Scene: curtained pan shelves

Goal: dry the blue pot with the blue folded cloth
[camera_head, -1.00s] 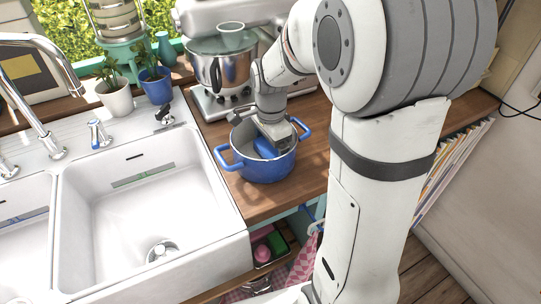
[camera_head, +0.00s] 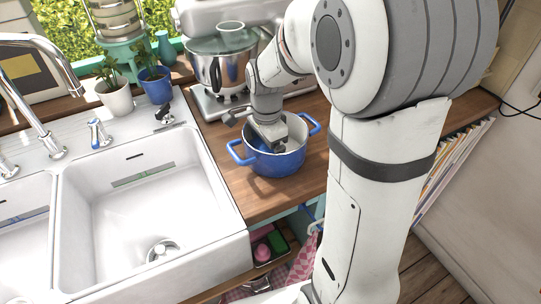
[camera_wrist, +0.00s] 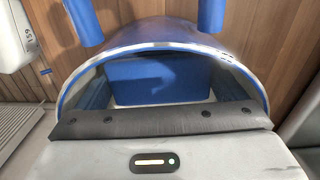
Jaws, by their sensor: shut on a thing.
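The blue pot (camera_head: 278,163) stands on the wooden counter right of the sink, upright, with a handle on each side. In the wrist view its blue outer wall (camera_wrist: 150,32) and pale rim arch across the picture. My gripper (camera_head: 273,143) reaches down into the pot's mouth. It is shut on the blue folded cloth, which shows as a blue block inside the pot in the wrist view (camera_wrist: 160,80). Only a little blue shows beside the gripper in the head view, so most of the cloth is hidden. I cannot tell whether the cloth touches the pot's inner wall.
A stand mixer with a steel bowl (camera_head: 207,72) stands close behind the pot. A white sink (camera_head: 120,215) with a tap lies to the left. Potted plants stand at the back. Some bare counter (camera_head: 265,204) shows in front of the pot.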

